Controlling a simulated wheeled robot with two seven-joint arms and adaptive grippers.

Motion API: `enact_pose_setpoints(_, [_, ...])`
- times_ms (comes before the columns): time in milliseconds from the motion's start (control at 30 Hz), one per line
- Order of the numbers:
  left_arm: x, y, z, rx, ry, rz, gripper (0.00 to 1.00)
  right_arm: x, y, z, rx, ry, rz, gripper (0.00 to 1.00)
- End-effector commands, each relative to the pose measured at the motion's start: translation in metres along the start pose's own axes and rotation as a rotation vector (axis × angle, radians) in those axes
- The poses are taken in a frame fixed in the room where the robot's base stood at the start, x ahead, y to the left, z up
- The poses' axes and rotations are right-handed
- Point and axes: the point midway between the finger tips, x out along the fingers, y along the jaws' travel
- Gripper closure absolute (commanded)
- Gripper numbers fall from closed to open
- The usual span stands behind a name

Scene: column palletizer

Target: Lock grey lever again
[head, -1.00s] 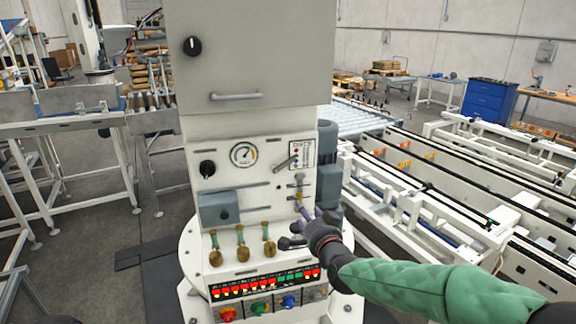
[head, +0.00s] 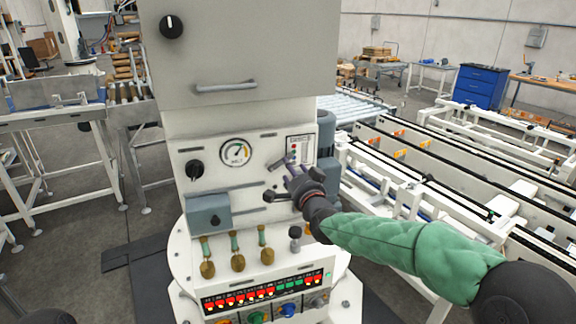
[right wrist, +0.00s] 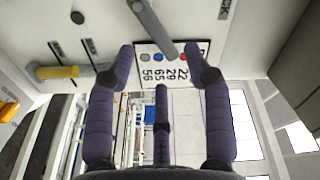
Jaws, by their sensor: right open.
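The grey lever (head: 277,163) sits on the upper right of the white control panel (head: 222,178), beside a small label plate. In the right wrist view the grey lever (right wrist: 153,27) slants from the top down to the label plate (right wrist: 170,66), its lower end over the plate's upper edge. My right gripper (head: 291,172) is in front of the panel just below the lever, and partly covers that area. In the right wrist view my right gripper (right wrist: 160,70) has its fingers spread wide with nothing between them, and the lever lies beyond the fingertips. My left gripper is not in view.
A pressure gauge (head: 236,152), black knob (head: 194,169) and blue-grey box (head: 208,212) sit left on the panel. A yellow handle (right wrist: 57,72) shows left of the fingers. Conveyors (head: 440,215) lie right.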

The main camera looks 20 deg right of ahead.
Motion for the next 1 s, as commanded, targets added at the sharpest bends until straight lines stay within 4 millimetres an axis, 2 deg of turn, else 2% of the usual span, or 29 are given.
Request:
enact_pose_setpoints(100, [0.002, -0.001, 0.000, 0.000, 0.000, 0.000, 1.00, 0.018, 0.001, 0.001, 0.000, 0.001, 0.000, 0.48])
enact_pose_setpoints(300, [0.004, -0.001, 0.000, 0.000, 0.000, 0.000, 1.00, 0.038, 0.000, 0.000, 0.000, 0.001, 0.000, 0.48])
enact_pose_setpoints(500, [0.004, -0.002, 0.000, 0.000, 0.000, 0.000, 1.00, 0.046, 0.000, 0.000, 0.000, 0.001, 0.000, 0.48])
enact_pose_setpoints(767, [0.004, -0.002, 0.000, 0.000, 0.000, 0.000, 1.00, 0.046, 0.000, 0.000, 0.000, 0.001, 0.000, 0.48])
enact_pose_setpoints(933, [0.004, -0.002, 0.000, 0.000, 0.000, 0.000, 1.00, 0.046, 0.000, 0.000, 0.000, 0.000, 0.000, 0.94])
enact_pose_setpoints(967, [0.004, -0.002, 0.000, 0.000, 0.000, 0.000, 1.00, 0.046, 0.000, 0.000, 0.000, 0.000, 0.000, 1.00])
enact_pose_setpoints(1000, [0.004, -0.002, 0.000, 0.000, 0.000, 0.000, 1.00, 0.046, 0.000, 0.000, 0.000, 0.000, 0.000, 1.00])
